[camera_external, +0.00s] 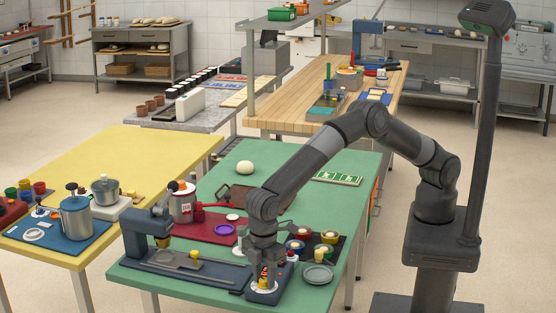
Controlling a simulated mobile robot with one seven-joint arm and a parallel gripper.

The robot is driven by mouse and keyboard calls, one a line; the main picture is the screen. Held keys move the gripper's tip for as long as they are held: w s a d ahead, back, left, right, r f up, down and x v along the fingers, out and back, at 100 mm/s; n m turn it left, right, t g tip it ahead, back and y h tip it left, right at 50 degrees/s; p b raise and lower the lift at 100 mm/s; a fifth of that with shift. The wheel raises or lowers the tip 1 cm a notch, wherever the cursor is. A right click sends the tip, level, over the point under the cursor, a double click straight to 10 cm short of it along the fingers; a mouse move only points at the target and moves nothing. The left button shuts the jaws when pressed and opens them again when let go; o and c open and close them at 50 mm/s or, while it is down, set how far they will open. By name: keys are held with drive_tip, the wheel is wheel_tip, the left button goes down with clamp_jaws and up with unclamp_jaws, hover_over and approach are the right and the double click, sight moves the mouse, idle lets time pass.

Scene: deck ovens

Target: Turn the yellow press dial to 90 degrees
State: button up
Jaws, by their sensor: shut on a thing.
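The yellow dial (263,283) sits on a round white base near the front edge of the green table (300,299). My gripper (264,272) points straight down over it and is shut on the dial. The fingers hide much of the dial, so I cannot read its angle. The blue-grey press (148,232) stands to the left, with its long flat base running toward my gripper.
Close on the right of my gripper are a grey round dish (318,274) and small coloured bowls (329,238) on a dark tray. A red mat (212,232) lies behind. A white ball (245,167) and bare green tabletop are farther back.

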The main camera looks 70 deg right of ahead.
sight(264, 279)
drive_tip(key=m, duration=0.5)
drive_tip(key=shift+m, duration=0.3)
idle(0.4)
drive_tip(key=o, duration=1)
drive_tip(key=shift+c, duration=0.2)
drive_tip(key=shift+r, duration=0.15)
wheel_tip(264, 279, up, 10)
drive_tip(key=shift+r, duration=0.25)
